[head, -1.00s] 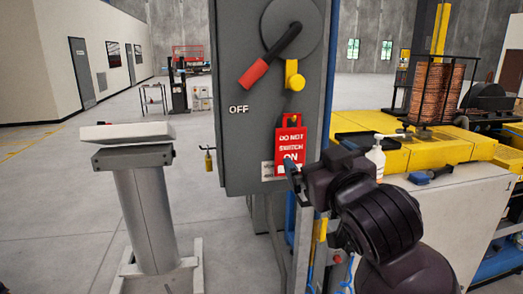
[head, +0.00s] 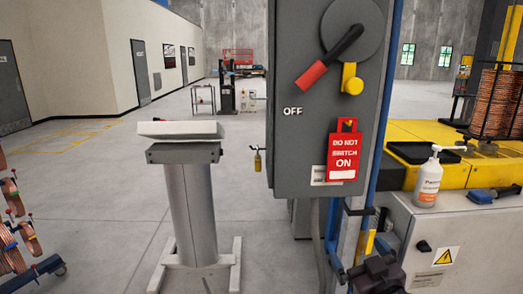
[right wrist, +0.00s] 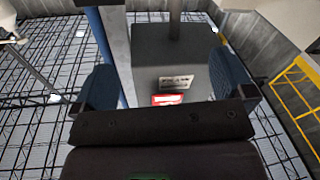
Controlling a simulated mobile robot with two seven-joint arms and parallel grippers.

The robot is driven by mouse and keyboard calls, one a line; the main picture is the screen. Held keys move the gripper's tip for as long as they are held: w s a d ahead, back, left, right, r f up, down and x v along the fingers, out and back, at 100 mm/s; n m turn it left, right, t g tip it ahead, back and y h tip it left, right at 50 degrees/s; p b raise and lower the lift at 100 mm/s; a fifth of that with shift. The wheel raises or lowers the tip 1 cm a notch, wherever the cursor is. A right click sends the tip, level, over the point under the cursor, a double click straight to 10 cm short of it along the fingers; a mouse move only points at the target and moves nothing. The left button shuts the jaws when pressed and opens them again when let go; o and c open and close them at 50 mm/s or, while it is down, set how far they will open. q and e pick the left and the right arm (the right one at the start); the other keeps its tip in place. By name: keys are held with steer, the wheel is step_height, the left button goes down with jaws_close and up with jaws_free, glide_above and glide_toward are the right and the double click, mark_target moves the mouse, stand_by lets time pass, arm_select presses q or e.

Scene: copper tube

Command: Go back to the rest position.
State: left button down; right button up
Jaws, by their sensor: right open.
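My right gripper (head: 359,254) is low in the head view, below and in front of the grey switch box (head: 292,155). It is open and empty, with only its top part in the picture. In the right wrist view my gripper (right wrist: 163,82) shows two blue-padded fingers spread apart, pointing up toward the box's underside (right wrist: 177,45) and the ceiling. The red tag (head: 342,158) reading "DO NOT SWITCH ON" hangs on the box front below the yellow part (head: 350,80). The red-ended handle (head: 311,74) points down-left, toward OFF. My left gripper is not in view.
A grey pedestal (head: 190,205) with a white slab on top stands left of the box. A white cabinet (head: 450,235) with a pump bottle (head: 429,182) is at the right. Copper coils (head: 12,190) stand at the left edge. Floor between is clear.

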steer(key=s+d+f+m+g+h, duration=0.1)
steer(key=s+d+f+g, duration=0.2)
steer(key=s+f, duration=0.8)
steer(key=s+d+f+m+g+h, duration=0.2)
steer(key=s+f, duration=0.9)
steer(key=f, duration=0.7)
steer(key=shift+s+d+m+g+b, duration=0.15)
steer(key=shift+d+m+g+b, duration=0.2)
steer(key=shift+d+g, duration=0.55)
